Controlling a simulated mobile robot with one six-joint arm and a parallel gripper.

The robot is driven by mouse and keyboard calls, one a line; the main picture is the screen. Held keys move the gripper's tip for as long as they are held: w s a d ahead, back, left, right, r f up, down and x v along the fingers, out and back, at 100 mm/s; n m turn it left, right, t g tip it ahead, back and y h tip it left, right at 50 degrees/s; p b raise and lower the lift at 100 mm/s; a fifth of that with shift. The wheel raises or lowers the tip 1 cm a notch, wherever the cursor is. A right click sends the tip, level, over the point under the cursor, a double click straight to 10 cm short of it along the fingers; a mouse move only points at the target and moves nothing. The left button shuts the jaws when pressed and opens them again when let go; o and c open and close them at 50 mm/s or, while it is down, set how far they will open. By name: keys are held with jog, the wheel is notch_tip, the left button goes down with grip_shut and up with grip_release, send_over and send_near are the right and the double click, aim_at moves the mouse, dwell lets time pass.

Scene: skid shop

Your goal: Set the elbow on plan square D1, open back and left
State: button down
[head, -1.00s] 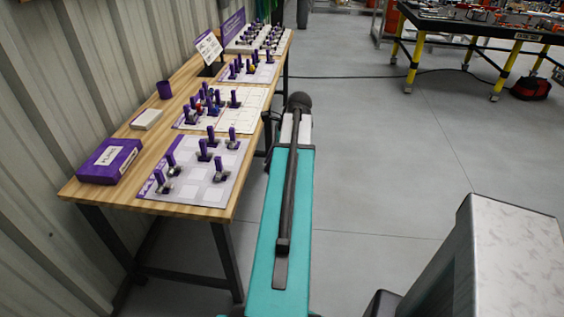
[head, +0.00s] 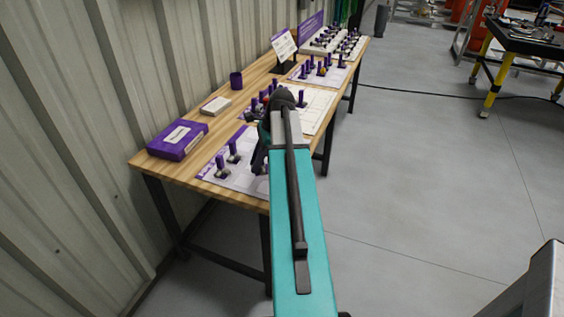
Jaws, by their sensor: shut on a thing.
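My teal arm reaches from the bottom toward the workbench, and its dark end covers part of the near and middle sheets. My gripper's fingers are hidden behind that end, so I see neither them nor anything they hold. I cannot pick out the elbow. The near sheet (head: 243,182) is pale with a purple edge strip and carries purple-topped pieces (head: 233,152). A white gridded sheet (head: 316,104) lies beyond it, with more pieces at its left. Square labels are too small to read, so I cannot tell which square is D1.
The wooden bench (head: 150,163) runs along a ribbed wall. A purple box (head: 178,139), a white block (head: 215,106), a purple cup (head: 236,80) and a sign (head: 284,46) stand on its wall side. A black table with yellow legs (head: 490,77) is far right. Floor right of the bench is open.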

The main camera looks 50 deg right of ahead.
jog(key=w+a+r+n+g, duration=0.1)
jog(key=w+a+n, duration=0.3)
jog(key=a, duration=0.9)
jog(key=w+a+r+n+g, duration=0.1)
jog(key=w+a+n, duration=0.3)
jog(key=a, duration=0.9)
jog(key=w+a+r+n+g, duration=0.1)
jog(key=w+a+n+g, duration=0.2)
jog(key=a, duration=1)
jog(key=shift+w+a+r+n+g, duration=0.35)
jog(key=shift+w+n, duration=0.65)
jog(key=shift+n, duration=1.3)
